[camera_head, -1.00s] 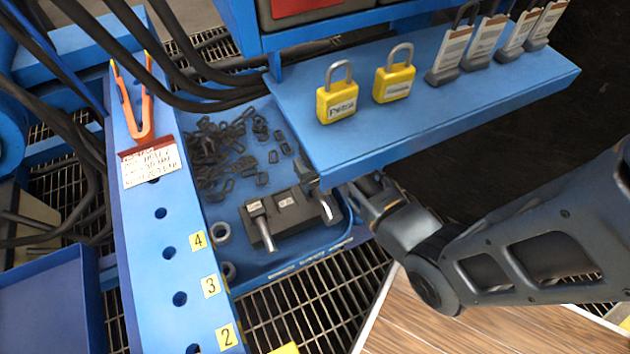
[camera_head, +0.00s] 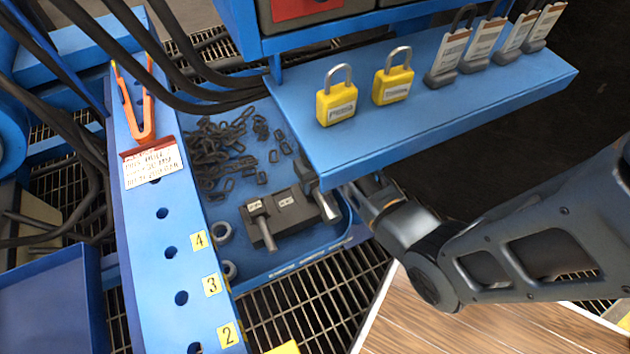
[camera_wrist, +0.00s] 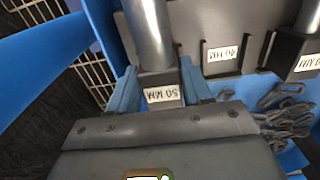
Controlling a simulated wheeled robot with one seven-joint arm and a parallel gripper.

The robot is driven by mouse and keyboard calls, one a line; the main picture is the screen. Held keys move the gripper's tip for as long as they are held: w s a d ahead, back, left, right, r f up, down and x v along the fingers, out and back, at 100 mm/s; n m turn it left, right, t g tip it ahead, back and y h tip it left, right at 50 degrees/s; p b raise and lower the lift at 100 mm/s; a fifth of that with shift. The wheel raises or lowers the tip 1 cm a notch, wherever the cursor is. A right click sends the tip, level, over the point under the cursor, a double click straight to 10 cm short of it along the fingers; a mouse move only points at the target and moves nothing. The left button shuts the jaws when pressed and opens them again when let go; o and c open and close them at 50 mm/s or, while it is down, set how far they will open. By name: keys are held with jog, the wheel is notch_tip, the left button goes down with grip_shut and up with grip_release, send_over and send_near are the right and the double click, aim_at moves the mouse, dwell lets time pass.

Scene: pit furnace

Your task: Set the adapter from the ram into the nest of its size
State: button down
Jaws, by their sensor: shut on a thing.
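In the wrist view, my gripper (camera_wrist: 157,92) is shut on an adapter, a silver rod (camera_wrist: 148,32) with a dark square base (camera_wrist: 157,77) labelled 50 MM, upside down in this view. Blue finger pads lie on both sides of the base. The base is at one end of the dark nest block (camera_wrist: 205,18); I cannot tell whether it is fully seated. The middle of the block has a 40 MM label. A second adapter (camera_wrist: 299,48) is at the other end, its label partly cut off. The block (camera_head: 283,213) also shows in the head view.
The block lies in a blue tray (camera_head: 285,268) with loose chain links (camera_head: 215,165) and metal rings (camera_head: 222,232). A blue shelf (camera_head: 430,110) with padlocks (camera_head: 336,105) overhangs close to my gripper. A blue beam (camera_head: 150,225) with numbered holes runs along the left.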

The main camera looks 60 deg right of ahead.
jog(key=shift+f+b, duration=0.3)
jog(key=shift+f, duration=0.4)
jog(key=shift+c, duration=2)
grip_release()
notch_tip(320, 180, up, 8)
jog(key=p, duration=0.3)
jog(key=shift+f+p, duration=0.1)
jog(key=shift+p, duration=0.3)
